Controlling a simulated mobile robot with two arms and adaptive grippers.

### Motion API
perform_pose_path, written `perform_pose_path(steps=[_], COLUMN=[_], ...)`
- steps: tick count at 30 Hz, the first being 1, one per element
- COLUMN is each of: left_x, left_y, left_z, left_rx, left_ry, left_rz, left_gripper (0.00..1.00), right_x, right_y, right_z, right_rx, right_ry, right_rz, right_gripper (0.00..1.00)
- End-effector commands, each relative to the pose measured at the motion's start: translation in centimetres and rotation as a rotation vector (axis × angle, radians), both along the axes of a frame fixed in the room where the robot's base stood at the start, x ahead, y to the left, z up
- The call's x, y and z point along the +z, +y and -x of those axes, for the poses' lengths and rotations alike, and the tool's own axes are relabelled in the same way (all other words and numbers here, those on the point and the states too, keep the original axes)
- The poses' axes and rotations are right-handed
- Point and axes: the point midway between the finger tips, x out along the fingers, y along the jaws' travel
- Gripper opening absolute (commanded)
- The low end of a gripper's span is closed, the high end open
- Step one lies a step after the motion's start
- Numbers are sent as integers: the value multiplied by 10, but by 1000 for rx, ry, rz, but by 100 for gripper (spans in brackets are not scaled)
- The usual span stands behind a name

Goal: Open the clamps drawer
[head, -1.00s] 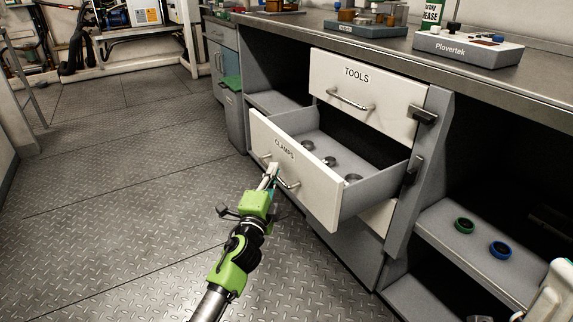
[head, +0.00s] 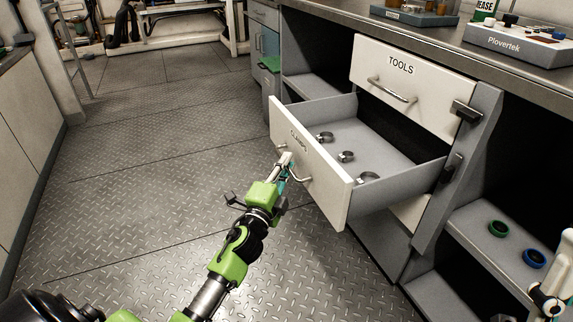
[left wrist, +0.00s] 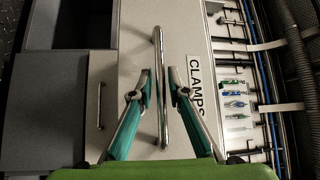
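The white clamps drawer (head: 310,160), labelled CLAMPS, stands well out from the bench below the tools drawer. Several round metal clamps lie in its grey tray; one shows in the middle (head: 346,156). My left gripper (head: 285,163) is at the drawer's bar handle (head: 300,176). In the left wrist view the handle (left wrist: 159,50) runs between the two fingers (left wrist: 161,76), with the CLAMPS label (left wrist: 195,86) to their right.
The closed tools drawer (head: 400,75) is above. The metal floor (head: 150,180) left of the drawer is clear.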

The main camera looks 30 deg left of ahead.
Motion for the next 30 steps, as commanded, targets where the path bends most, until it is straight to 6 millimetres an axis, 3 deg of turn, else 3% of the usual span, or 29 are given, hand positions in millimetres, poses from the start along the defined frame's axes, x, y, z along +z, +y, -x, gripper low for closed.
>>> perform_pose_path(steps=[14,30], left_x=[-2,-15], left_y=[-1,-13], left_z=[8,102], left_rx=[1,3], left_ry=[1,2], left_rz=[1,2], left_gripper=[25,25], right_x=[-1,0], right_y=[0,0], right_z=[0,0], right_rx=[2,1], right_ry=[1,0], right_rz=[0,0], right_gripper=[40,40])
